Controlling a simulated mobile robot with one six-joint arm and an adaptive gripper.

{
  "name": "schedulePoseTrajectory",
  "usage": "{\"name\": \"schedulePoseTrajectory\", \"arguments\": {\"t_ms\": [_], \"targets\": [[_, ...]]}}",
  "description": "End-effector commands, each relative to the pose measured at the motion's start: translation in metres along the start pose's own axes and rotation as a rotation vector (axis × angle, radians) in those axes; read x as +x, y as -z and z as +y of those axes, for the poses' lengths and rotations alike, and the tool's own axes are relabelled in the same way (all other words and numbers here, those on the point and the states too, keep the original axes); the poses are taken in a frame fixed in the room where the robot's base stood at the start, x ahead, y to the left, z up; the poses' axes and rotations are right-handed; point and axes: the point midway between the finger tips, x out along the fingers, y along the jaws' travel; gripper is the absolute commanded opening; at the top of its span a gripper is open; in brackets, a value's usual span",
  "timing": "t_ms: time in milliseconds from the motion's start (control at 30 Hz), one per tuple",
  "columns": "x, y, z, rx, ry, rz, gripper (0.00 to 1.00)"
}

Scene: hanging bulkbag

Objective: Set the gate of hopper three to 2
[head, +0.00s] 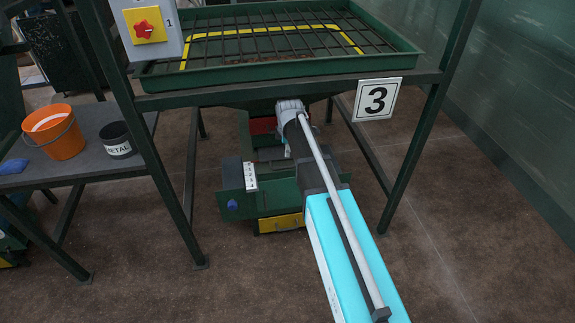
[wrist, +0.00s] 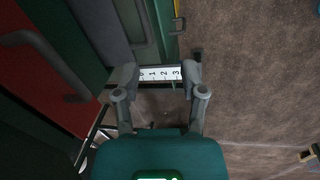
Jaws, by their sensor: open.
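Hopper three (head: 270,73) is a green tray under a dark grid, with a white sign "3" (head: 377,99) on its right front leg. Below it sits a green gate housing (head: 270,197) with a white number scale (head: 250,176) on its front. In the wrist view the number scale (wrist: 160,74) reads 0, 1, 2, 3 from left to right. My gripper (wrist: 158,82) is open, with its fingers on either side of the scale in the picture. I cannot tell whether they touch anything. The gate's pointer and setting cannot be made out. In the head view my arm hides the gripper.
A grey side table (head: 85,158) at left holds an orange bucket (head: 55,131) and a black pot marked METAL (head: 117,140). Dark green frame legs (head: 160,165) stand either side of the housing. A yellow part (head: 280,223) lies below it. The floor in front is clear.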

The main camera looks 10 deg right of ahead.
Motion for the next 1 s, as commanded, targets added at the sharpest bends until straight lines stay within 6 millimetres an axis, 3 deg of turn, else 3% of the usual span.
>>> {"name": "schedulePoseTrajectory", "arguments": {"t_ms": [100,233,733,1000], "targets": [[0.003,0.003,0.018,-0.093,-0.011,0.001,0.54],[0.004,0.004,0.024,-0.147,-0.018,0.001,0.54],[0.006,0.003,0.025,-0.158,-0.019,0.001,0.54],[0.017,0.003,0.025,-0.157,-0.019,0.001,0.54]]}}
